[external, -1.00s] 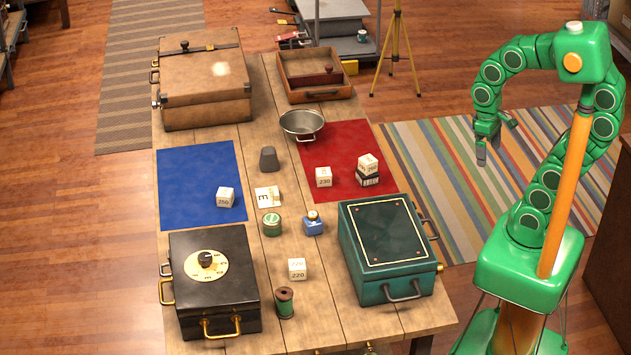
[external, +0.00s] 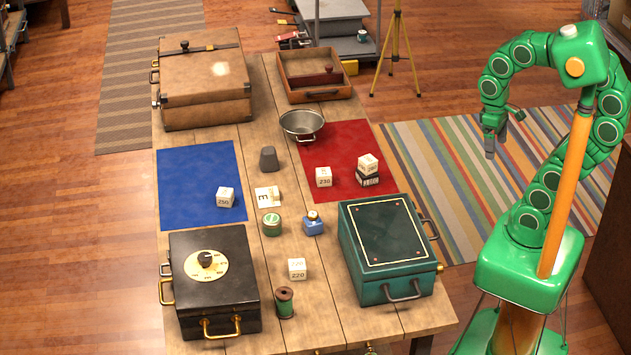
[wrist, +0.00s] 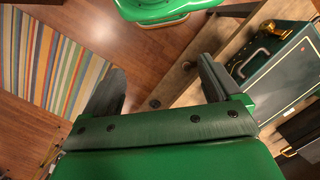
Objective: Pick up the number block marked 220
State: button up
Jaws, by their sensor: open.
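The number block marked 220 (external: 297,269) is a small white cube on the wooden table, between the black box and the green case, just above a green spool in the external view. It is not visible in the wrist view. My gripper (external: 496,140) hangs in the air to the right of the table, over the striped rug, well apart from the block.
A black box with a dial (external: 212,285) stands left of the block, a green case (external: 387,250) right of it. A spool (external: 284,303), a green tin (external: 271,224) and a blue bottle (external: 313,223) stand nearby. Other number blocks sit on the blue mat (external: 190,180) and red mat (external: 335,142).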

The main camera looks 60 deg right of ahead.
jog(key=r, duration=0.2)
jog(key=m+g+y, duration=0.2)
jog(key=m+y, duration=1.1)
jog(key=m, duration=0.1)
send_over(297, 268)
jog(key=w+d, duration=0.2)
jog(key=d, duration=0.3)
jog(key=f, duration=2.8)
jog(key=shift+w+f, duration=0.2)
jog(key=shift+f, duration=0.1)
jog(key=shift+s+x, duration=0.25)
jog(key=shift+x, duration=1.65)
jog(key=shift+s+x, duration=0.2)
jog(key=shift+x, duration=1.7)
jog(key=shift+d+r, duration=0.1)
jog(key=c, duration=1)
